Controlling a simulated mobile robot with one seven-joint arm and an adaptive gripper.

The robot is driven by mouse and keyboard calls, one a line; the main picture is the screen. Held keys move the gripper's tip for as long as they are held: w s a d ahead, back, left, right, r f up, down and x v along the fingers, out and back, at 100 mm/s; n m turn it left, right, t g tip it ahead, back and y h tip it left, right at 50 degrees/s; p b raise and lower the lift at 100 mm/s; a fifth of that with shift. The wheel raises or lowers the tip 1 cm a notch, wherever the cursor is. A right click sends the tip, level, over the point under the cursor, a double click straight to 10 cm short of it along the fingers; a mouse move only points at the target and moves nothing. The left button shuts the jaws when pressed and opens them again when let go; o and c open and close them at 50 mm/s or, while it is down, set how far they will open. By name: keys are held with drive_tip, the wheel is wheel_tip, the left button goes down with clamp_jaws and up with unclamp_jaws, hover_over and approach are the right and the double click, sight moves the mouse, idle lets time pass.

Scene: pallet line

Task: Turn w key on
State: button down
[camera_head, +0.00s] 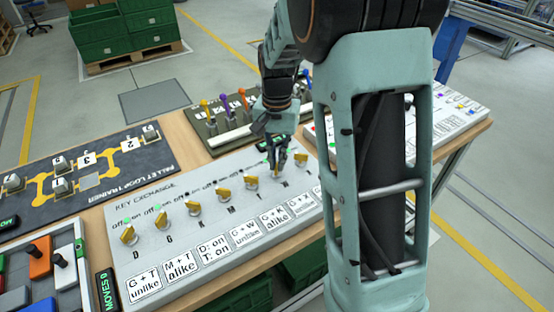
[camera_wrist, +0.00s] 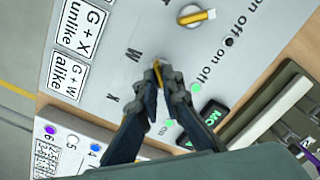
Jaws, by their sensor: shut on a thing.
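The grey key exchange panel (camera_head: 190,185) carries a row of yellow keys over letters, among them the D key (camera_head: 129,235) and the T key (camera_head: 250,182). My gripper (camera_head: 277,169) is at the W key, toward the far right of the row. In the wrist view my gripper (camera_wrist: 160,68) is shut on the yellow W key (camera_wrist: 157,66), beside the printed W. The fingertips hide most of that key, so its angle is hard to tell. The T key (camera_wrist: 195,15) shows turned at the top. Green lamps (camera_wrist: 197,70) and a dark lamp (camera_wrist: 229,41) line the panel.
Rule cards (camera_head: 182,266) lie along the panel's front. The pallet loop trainer (camera_head: 75,175) stands at left, a lever panel (camera_head: 222,118) behind, and another panel (camera_head: 450,115) at right. A moves display (camera_wrist: 212,112) sits close to my gripper. My arm hides the panel's right end.

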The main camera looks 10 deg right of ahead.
drive_tip(key=c, duration=2.1)
unclamp_jaws()
wheel_tip(320, 180, up, 12)
drive_tip(key=shift+r, duration=0.1)
